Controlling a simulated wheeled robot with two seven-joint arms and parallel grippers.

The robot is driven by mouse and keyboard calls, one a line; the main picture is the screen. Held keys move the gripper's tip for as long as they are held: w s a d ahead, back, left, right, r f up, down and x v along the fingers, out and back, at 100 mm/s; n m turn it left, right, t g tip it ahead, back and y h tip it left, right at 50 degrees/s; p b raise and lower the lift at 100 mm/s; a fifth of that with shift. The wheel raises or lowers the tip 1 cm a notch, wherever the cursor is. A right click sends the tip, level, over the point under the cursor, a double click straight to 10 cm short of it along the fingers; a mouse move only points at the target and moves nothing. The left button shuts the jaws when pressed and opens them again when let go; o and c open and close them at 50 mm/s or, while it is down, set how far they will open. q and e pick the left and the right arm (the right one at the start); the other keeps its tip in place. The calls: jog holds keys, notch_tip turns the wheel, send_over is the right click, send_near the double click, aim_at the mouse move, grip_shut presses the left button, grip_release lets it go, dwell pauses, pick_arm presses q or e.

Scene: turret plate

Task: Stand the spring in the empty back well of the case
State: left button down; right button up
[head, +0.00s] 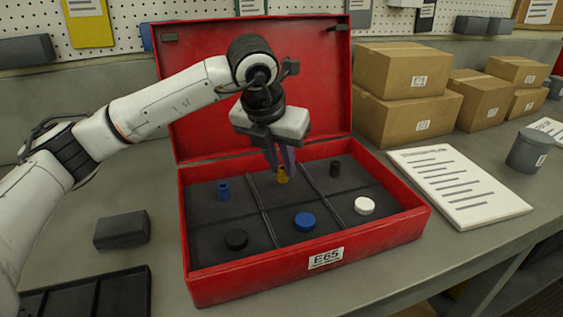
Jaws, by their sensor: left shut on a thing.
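The open red case (255,283) stands on the bench with its lid up behind. Its dark inside is split into two rows of wells. My left gripper (281,166) points down over the back middle well (262,190) and is shut on a small yellow piece, taken as the spring (282,176). The spring is upright between the fingertips, at or just above the well floor; I cannot tell if it touches. Its upper part is hidden by the fingers. Nothing else shows in that well. My right gripper is not in view.
The back left well holds a blue cylinder (224,189), the back right a dark one (336,168). The front wells hold black (236,239), blue (305,221) and white (364,206) discs. A dark block (122,230) is at left; papers (460,187) and cartons (405,70) are right.

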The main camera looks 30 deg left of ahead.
pick_arm(q)
jog(key=shift+f, duration=0.15)
jog(key=shift+f+b, duration=0.3)
jog(key=shift+b, duration=0.15)
jog(key=shift+f+b, duration=0.3)
jog(key=shift+b, duration=0.05)
dwell(0.8)
jog(key=c, duration=1.5)
grip_release()
jog(key=shift+c, duration=0.2)
jog(key=shift+r, duration=0.1)
